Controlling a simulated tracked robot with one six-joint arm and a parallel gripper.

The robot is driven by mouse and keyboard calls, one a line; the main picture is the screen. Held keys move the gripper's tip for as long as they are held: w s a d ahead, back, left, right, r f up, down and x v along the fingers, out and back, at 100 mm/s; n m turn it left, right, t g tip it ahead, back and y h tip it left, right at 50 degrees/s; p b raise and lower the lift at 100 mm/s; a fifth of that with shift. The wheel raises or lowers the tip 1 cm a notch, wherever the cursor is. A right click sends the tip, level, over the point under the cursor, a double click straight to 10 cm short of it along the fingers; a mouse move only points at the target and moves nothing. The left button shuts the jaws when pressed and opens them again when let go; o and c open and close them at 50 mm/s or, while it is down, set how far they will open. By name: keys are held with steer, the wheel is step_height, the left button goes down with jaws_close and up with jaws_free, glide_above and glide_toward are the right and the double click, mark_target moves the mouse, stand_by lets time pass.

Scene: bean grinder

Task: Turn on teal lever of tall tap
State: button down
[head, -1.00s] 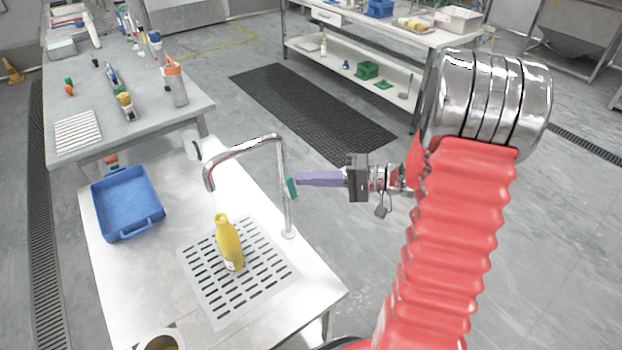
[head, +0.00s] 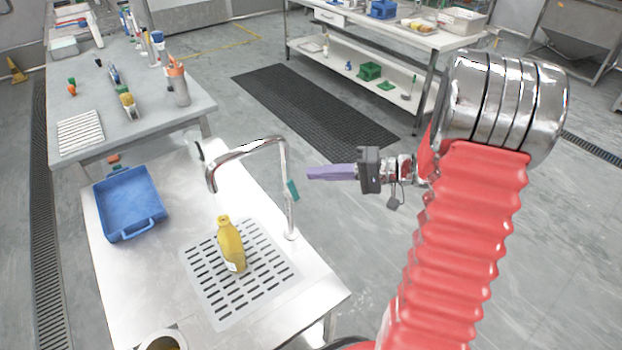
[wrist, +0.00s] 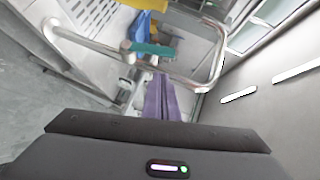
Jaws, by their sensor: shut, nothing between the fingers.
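The tall tap (head: 285,190) is a chrome pipe rising from the steel counter, with its spout curving left. Its teal lever (head: 293,190) is on the right side of the upright and looks tilted. My gripper (head: 309,173), with purple fingers, is shut and empty. In the head view it is just right of the lever, with a small gap between them. The wrist view shows the teal lever (wrist: 152,49) beyond the purple fingertips (wrist: 160,76), across the chrome pipe.
A yellow bottle (head: 231,245) stands on the slotted drain grid (head: 262,283) left of the tap. A blue tray (head: 128,203) lies at the counter's left. Floor is clear right of the counter.

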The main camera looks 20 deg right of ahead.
steer(key=v, duration=1)
steer(key=shift+d, duration=0.3)
steer(key=shift+s, duration=0.1)
